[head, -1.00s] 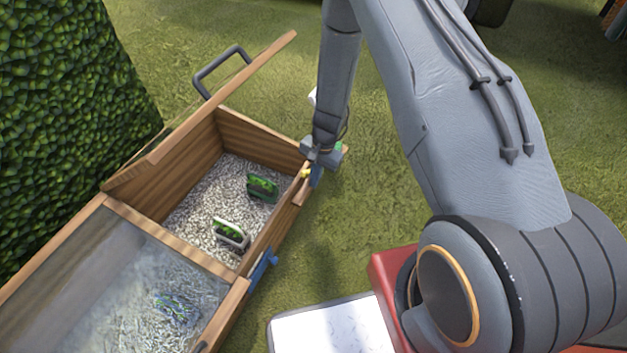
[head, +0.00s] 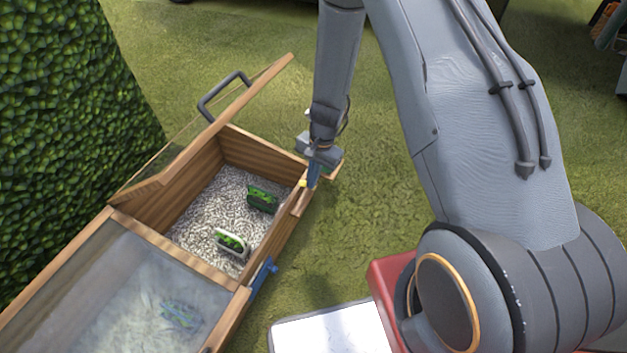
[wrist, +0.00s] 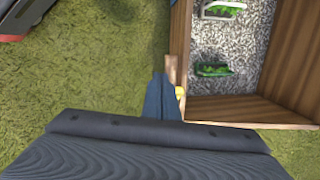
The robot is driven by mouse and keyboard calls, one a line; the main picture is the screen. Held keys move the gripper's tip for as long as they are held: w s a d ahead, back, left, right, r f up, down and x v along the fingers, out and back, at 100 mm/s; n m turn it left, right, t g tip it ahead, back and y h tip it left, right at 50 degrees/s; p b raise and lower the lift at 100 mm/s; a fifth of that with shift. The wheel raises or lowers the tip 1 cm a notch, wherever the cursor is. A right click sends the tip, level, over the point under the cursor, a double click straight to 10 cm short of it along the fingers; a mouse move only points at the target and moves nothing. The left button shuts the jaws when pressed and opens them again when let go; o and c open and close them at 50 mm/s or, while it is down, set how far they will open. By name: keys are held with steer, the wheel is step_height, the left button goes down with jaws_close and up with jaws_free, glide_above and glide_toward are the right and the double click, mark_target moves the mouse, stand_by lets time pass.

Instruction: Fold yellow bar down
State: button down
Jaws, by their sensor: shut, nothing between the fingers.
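The yellow bar shows as a small yellow piece (head: 303,183) at the front right corner of the open wooden box (head: 285,228). In the wrist view a bit of yellow (wrist: 180,92) shows just right of my fingers, by the box corner; the rest of it is hidden. My gripper (head: 313,180) points down just outside this corner, its blue-grey fingers shut and empty. In the wrist view my gripper (wrist: 162,80) is right beside the box wall and the yellow piece. I cannot tell whether they touch.
The box's lid (head: 215,125) stands raised, with a grey handle (head: 222,92) behind it. Two small green-plant trays (head: 263,198) (head: 232,242) lie on gravel inside. A glazed compartment (head: 110,275) adjoins. A blue latch (head: 263,275) sits on the front wall.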

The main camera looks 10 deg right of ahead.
steer(key=shift+s+a+r, duration=0.15)
steer(key=shift+s+r, duration=0.15)
steer(key=shift+r, duration=0.25)
steer(key=s+a+r+n, duration=0.2)
steer(key=a+r, duration=0.1)
steer(key=r, duration=0.4)
steer(key=s+a+r+n, duration=0.2)
steer(key=r, duration=0.5)
steer(key=s+a+r+n, duration=0.2)
steer(key=s+a+r, duration=0.1)
steer(key=r, duration=0.4)
steer(key=s+d+r+n+h, duration=0.1)
steer(key=s+r+n, duration=0.6)
steer(key=s+r, duration=0.7)
steer(key=s, duration=0.3)
steer(key=shift+s+r, duration=0.25)
steer(key=shift+r, duration=0.15)
